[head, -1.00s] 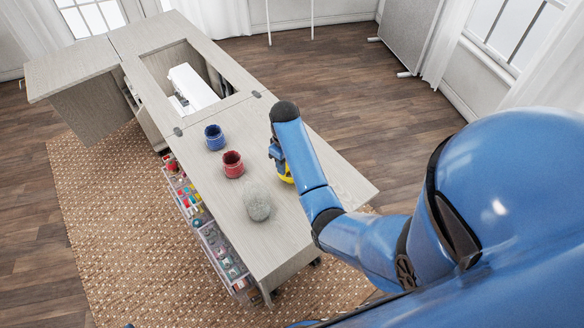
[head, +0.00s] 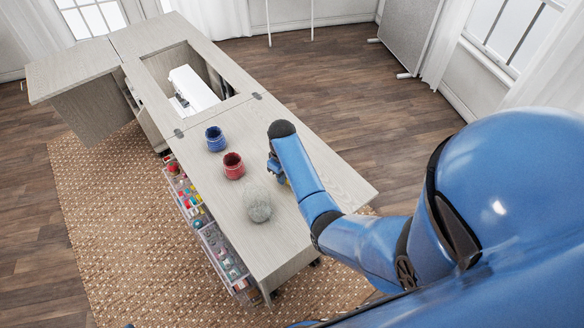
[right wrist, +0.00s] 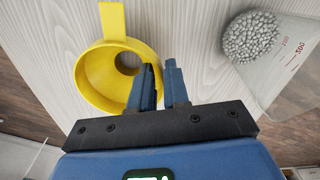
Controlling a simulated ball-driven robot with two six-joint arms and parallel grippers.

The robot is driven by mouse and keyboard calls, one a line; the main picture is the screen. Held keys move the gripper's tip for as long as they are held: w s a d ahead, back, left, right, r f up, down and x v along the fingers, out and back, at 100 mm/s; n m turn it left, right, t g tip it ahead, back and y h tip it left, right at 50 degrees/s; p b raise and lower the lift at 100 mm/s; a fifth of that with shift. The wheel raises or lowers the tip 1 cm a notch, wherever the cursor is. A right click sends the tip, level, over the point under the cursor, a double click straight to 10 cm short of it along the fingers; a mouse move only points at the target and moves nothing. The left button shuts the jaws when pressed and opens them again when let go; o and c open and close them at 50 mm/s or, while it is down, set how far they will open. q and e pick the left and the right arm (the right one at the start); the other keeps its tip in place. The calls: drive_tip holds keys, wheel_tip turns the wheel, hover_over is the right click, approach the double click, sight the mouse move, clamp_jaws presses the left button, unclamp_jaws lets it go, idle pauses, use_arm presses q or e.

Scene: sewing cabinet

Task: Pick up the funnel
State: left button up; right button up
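The yellow funnel (right wrist: 91,75) lies on the table in the right wrist view, its round rim toward the camera and a tab at the top. My right gripper (right wrist: 160,68) has one finger over the funnel's inside and the other outside its right rim. A narrow gap shows between the fingers, with the rim at it; contact is not clear. In the head view my right gripper (head: 276,170) is at the table, and my arm hides nearly all of the funnel. My left gripper is not in view.
A clear beaker of grey granules (right wrist: 251,37) stands right of the gripper; it also shows in the head view (head: 258,206). A red pot (head: 233,166) and a blue pot (head: 215,139) stand farther left. A white sewing machine (head: 193,90) sits in the cabinet opening.

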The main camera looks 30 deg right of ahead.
clamp_jaws()
drive_tip(key=shift+r, duration=0.15)
